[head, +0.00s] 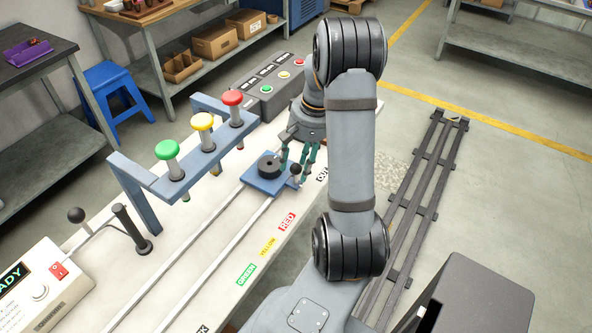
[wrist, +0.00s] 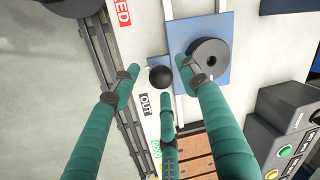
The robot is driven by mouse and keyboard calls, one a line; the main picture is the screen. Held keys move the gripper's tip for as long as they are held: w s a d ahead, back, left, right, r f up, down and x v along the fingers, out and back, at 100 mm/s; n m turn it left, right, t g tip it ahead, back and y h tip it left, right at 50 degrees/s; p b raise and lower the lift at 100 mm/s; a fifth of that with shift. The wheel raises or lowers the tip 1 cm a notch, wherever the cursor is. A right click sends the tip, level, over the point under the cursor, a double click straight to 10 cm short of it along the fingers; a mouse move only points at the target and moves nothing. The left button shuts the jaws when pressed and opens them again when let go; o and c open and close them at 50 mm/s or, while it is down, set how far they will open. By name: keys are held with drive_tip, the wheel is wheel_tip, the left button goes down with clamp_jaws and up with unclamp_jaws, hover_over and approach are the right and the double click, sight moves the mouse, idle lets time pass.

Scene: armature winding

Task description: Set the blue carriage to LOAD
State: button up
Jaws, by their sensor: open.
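The blue carriage (head: 260,186) is a flat plate on two pale rails, with a black ring-shaped part (head: 269,165) on top. It stands at the far end of the rails, by the OUT label (head: 322,174). It also shows in the wrist view (wrist: 224,24). A black ball knob (wrist: 160,76) sits at the carriage's side. My gripper (head: 297,168) is open, its green fingers spread around the knob. In the wrist view, two fingertips flank the knob and a third is just below it. Contact cannot be told. No LOAD label is readable.
A blue frame (head: 150,180) with green, yellow and red plungers stands beside the rails. GREEN (head: 246,274), YELLOW (head: 268,247) and RED (head: 287,221) labels line the table edge. A button box (head: 270,87) is behind. A black-ball lever (head: 76,215) is at left. The rails toward the front left look clear.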

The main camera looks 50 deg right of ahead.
drive_tip(key=shift+w+a+f, duration=0.1)
drive_tip(key=shift+a+f, duration=0.05)
drive_tip(key=shift+f, duration=0.45)
drive_tip(key=shift+w+a+f, duration=0.1)
drive_tip(key=shift+f, duration=0.45)
drive_tip(key=shift+c, duration=1)
clamp_jaws()
